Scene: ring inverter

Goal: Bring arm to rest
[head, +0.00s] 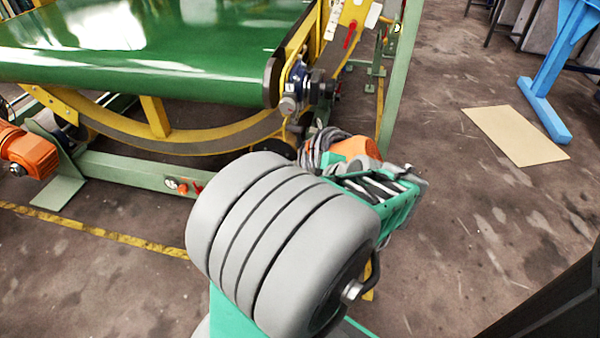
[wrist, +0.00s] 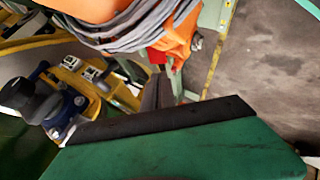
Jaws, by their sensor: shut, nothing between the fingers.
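My gripper (wrist: 158,92) shows in the wrist view as dark, narrow shapes close together near the middle, shut with nothing held. Their lower end is hidden by a green slab (wrist: 190,152) with a black edge that fills the bottom of that view. In the head view I cannot make out my gripper clearly. A large grey grooved cylinder (head: 275,240) fills the lower middle there and hides what lies behind it.
An orange part with grey cables (head: 345,148) lies beyond the cylinder, and close in the wrist view (wrist: 100,10). A green conveyor (head: 150,60) on a yellow frame stands at upper left. The floor (head: 470,220) at right is open, with a tan sheet (head: 517,135) and a blue stand (head: 545,105).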

